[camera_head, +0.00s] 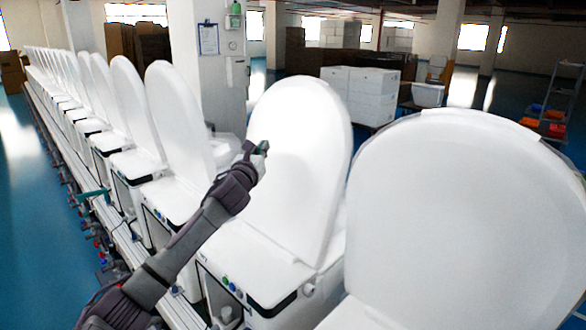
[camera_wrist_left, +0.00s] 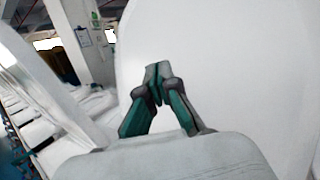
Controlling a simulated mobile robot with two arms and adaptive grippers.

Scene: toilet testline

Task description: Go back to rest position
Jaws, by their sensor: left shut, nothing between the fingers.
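My left gripper (camera_head: 262,148) is in front of the raised white lid (camera_head: 305,150) of the middle toilet in the head view. In the left wrist view the left gripper (camera_wrist_left: 157,75) has its green and grey fingers together with nothing between them. The pale lid (camera_wrist_left: 240,60) fills the right of that view behind the fingers; I cannot tell whether they touch it. My left arm reaches up from the lower left across the toilet row. My right gripper is not in view.
A nearer toilet with a raised lid (camera_head: 465,220) fills the right. A long row of toilets with raised lids (camera_head: 130,90) runs off to the left. A pillar with a clipboard (camera_head: 208,39), white boxes (camera_head: 360,92) and a shelf with orange bins (camera_head: 556,130) stand behind. Blue floor (camera_head: 35,240) is clear at far left.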

